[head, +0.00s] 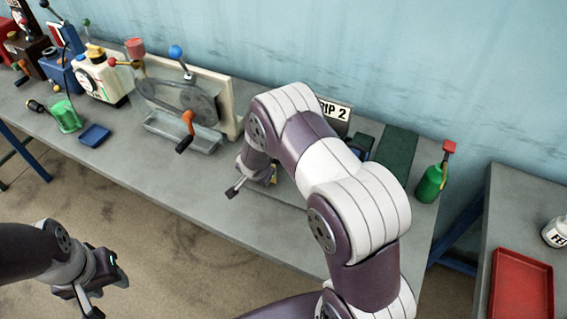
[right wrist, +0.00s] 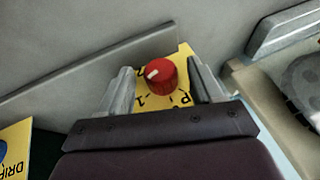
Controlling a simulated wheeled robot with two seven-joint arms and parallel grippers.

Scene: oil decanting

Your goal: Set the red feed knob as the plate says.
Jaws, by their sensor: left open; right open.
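The red feed knob (right wrist: 161,75) sits on a yellow dial (right wrist: 184,101) in the right wrist view. Its white pointer mark faces left in that picture. A "1" shows on the dial below the knob; other marks are partly hidden. My right gripper (right wrist: 162,66) is open, with one finger on each side of the knob; I cannot tell whether they touch it. In the head view my right arm hides the knob. The plate (head: 335,112) stands behind that arm and shows "IP 2", its left part covered. My left gripper (head: 88,296) is open and empty at lower left.
Green and blue containers are farther left. A green oil can (head: 430,182) stands at right. A red tray (head: 522,285) lies on the side table.

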